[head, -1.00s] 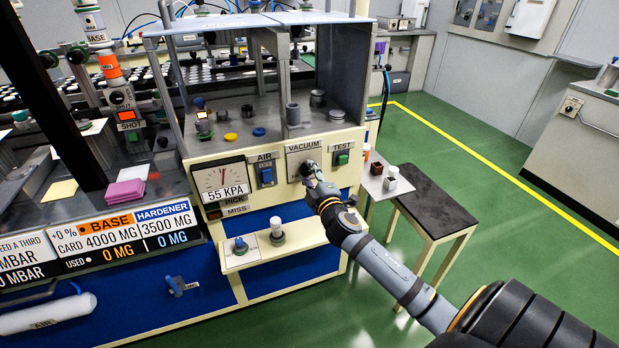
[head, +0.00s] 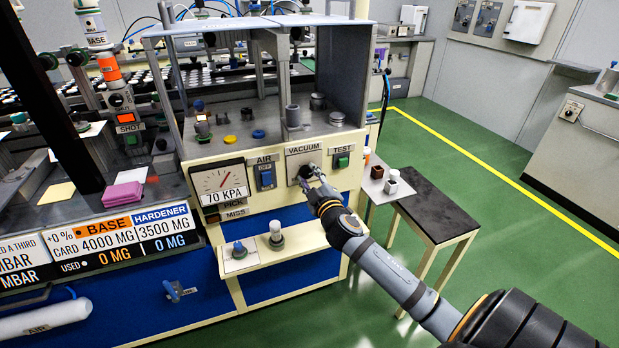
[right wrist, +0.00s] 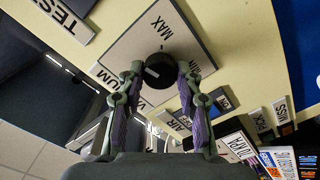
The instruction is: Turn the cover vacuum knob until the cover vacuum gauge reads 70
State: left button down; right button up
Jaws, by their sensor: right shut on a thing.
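The cover vacuum knob (right wrist: 159,72) is a round black knob with a pale mark, on a grey plate labelled VACUUM, MIN and MAX. My right gripper (right wrist: 158,78) has its fingers on either side of the knob and is shut on it; in the head view the gripper (head: 309,172) partly covers the knob. The vacuum gauge (head: 221,182) on the cream panel, left of the AIR switch, reads 70 KPA, and its red needle leans to the right. My left gripper is not in view.
The blue AIR switch (head: 265,178) is left of the knob and the green TEST button (head: 342,161) is right of it. A small ledge (head: 262,257) with two fittings juts out below the panel. A black-topped stool (head: 432,205) stands to the right.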

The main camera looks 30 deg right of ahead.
jog(key=shift+f, duration=0.1)
jog(key=o, duration=1.1)
jog(key=shift+o, duration=0.3)
jog(key=shift+s+a, duration=0.1)
jog(key=shift+s, duration=0.35)
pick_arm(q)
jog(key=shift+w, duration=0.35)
pick_arm(e)
jog(key=v, duration=1.1)
jog(key=shift+a, duration=0.1)
